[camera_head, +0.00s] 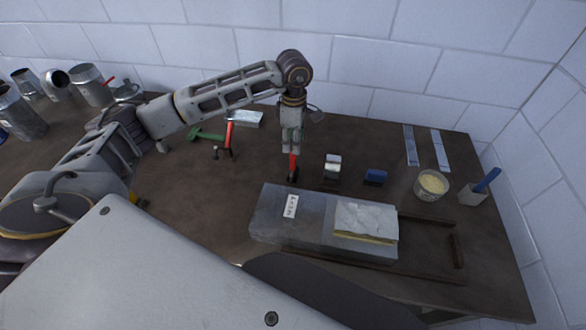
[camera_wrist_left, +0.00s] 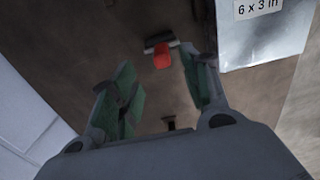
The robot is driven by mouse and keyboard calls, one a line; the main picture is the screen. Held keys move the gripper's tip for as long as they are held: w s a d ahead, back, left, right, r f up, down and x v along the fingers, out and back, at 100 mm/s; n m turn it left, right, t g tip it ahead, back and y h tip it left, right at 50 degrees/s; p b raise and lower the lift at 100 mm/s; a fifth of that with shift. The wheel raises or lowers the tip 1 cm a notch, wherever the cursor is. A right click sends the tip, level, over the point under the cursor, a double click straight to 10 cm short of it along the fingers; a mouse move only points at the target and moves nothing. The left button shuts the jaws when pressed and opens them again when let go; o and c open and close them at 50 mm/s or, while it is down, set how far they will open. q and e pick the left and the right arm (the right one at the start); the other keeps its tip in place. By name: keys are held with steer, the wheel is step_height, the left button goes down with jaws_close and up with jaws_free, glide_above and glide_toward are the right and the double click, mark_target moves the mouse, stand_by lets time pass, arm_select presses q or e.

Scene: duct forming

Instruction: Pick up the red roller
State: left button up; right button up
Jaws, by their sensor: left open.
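The red roller (camera_head: 293,166), a red handle with a dark lower end, stands on the brown bench just behind the grey duct block. In the left wrist view its red part (camera_wrist_left: 162,58) shows beyond the fingertips, beside a dark bar. My left gripper (camera_head: 291,146) points down just above the roller, open and empty. In the left wrist view its green-padded fingers (camera_wrist_left: 158,88) are spread apart, with the roller ahead of the gap between them. I cannot tell whether a finger touches the roller. My right gripper is not in view.
The labelled grey duct block (camera_head: 271,215) lies in front of the roller. A small metal-topped block (camera_head: 332,168) and a blue block (camera_head: 375,177) stand to the right. A red-handled tool (camera_head: 229,137) and a green tool (camera_head: 206,134) lie to the left.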

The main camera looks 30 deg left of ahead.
mark_target(293, 162)
arm_select(q)
steer(key=shift+f+p, duration=0.35)
steer(key=shift+f, duration=2.25)
steer(key=shift+s+f+p, duration=0.15)
steer(key=shift+f+p, duration=0.35)
steer(key=shift+f, duration=0.4)
steer(key=shift+f+p, duration=0.4)
steer(key=shift+f, duration=1.25)
jaws_close()
